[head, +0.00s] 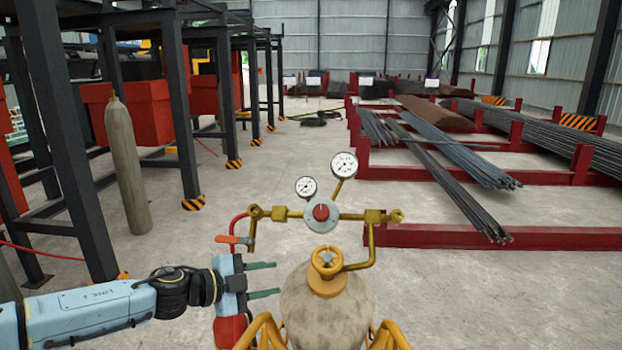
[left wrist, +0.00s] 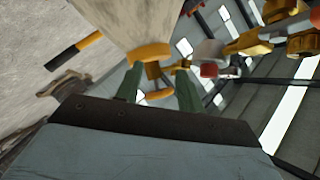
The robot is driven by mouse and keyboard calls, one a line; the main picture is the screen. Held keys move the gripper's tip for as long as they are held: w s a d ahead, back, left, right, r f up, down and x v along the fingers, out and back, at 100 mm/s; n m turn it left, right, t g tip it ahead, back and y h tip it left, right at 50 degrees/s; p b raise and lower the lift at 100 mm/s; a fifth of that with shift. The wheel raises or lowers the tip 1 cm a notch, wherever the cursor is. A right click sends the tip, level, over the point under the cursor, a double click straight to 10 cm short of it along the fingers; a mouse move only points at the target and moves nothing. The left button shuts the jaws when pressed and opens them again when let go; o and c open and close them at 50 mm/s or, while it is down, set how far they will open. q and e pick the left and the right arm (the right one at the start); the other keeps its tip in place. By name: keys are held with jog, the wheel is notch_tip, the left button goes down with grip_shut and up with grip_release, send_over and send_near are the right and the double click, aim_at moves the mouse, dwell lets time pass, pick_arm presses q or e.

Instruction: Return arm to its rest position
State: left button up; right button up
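My left gripper (head: 278,280) reaches in from the lower left in the head view. Its two green fingers are apart, with no object visibly held. They point toward a pale gas cylinder (head: 325,310) with a yellow valve wheel (head: 326,262) on top, and in this view they end left of it. In the left wrist view the fingers (left wrist: 160,92) are spread, and the yellow valve (left wrist: 150,52) shows beyond and between them. Contact cannot be told. My right gripper is not in either view.
A brass regulator (head: 321,213) with two round gauges stands above the cylinder. A red hose handle (head: 234,240) hangs close above my left gripper. A tall grey cylinder (head: 127,165) stands by black steel frames on the left. Red racks (head: 490,237) with rebar lie right. Floor between is clear.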

pick_arm(q)
jog(key=s+d+f+n+t+y, duration=0.2)
jog(key=s+d+f+n+t, duration=0.2)
jog(key=s+d+n, duration=0.5)
jog(key=s+a+f+n+g+y, duration=0.35)
jog(key=s+a, duration=0.35)
jog(key=s, duration=0.3)
jog(key=s+a+f+n+g+y, duration=0.25)
jog(key=s+a+f+n, duration=0.2)
jog(key=s+a, duration=0.4)
jog(key=s+a+f+n+g+y, duration=0.3)
jog(key=s+a+f+y, duration=0.15)
jog(key=s, duration=0.65)
notch_tip(320, 180, down, 29)
jog(key=s+g+b, duration=0.1)
jog(key=s+b, duration=0.1)
jog(key=b, duration=0.4)
jog(key=s+a+f+b, duration=0.2)
jog(key=s+f+b, duration=0.1)
jog(key=s+f, duration=0.5)
jog(key=s+a+f+g+b, duration=0.1)
jog(key=s+f+b, duration=0.2)
jog(key=s+f, duration=0.5)
jog(key=shift+s+a+f+m+b, duration=0.3)
jog(key=shift+s+a+f+m, duration=0.1)
jog(key=shift+f, duration=3.2)
